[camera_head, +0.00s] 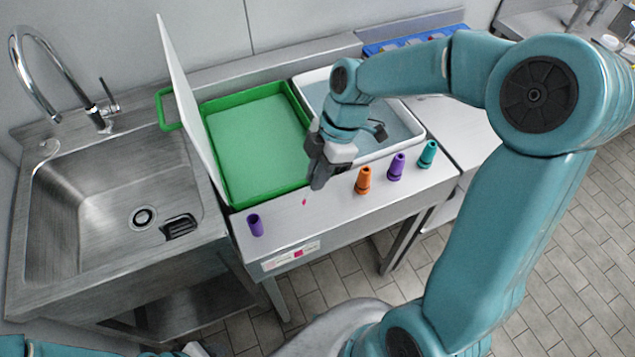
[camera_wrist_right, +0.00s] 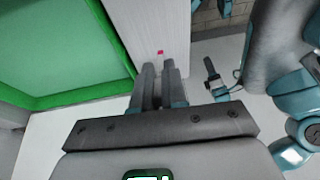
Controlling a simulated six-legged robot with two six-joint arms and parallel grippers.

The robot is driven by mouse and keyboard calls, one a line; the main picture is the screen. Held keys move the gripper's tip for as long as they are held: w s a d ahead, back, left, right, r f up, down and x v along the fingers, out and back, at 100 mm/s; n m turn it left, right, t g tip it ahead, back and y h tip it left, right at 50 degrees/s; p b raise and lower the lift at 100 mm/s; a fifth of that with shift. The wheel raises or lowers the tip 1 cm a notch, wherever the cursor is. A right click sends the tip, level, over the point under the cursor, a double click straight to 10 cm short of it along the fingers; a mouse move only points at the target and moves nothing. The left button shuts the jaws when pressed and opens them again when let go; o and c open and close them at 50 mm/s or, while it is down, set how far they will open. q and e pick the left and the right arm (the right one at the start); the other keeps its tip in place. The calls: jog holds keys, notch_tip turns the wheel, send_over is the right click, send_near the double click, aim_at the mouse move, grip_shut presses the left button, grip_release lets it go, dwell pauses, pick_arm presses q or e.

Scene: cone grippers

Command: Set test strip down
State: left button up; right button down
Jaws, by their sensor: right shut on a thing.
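My right gripper (camera_head: 318,184) is above the front part of the pale worktop (camera_head: 330,213), fingers pointing down. It also shows in the right wrist view (camera_wrist_right: 160,72), with its two dark fingers close together. It is shut on the test strip, whose small pink end (camera_head: 304,202) shows just beyond the fingertips. The pink end also shows in the wrist view (camera_wrist_right: 160,52). The strip's pale body is hard to make out against the worktop. I cannot tell whether the strip touches the surface. Only a little of my left arm shows at the bottom left; its jaws are unclear.
A green tray (camera_head: 236,202) and a white tray of liquid (camera_head: 417,132) lie behind. A white panel (camera_head: 188,105) stands upright at left. Cone grippers line the front: purple (camera_head: 255,225), orange (camera_head: 363,181), another purple (camera_head: 396,167), teal (camera_head: 428,154). A sink (camera_head: 100,200) is left.

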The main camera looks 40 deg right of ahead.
notch_tip(320, 180, down, 4)
jog(key=shift+w+f, duration=0.1)
jog(key=shift+f, duration=0.15)
jog(key=c, duration=1.2)
grip_release()
jog(key=shift+o, duration=0.2)
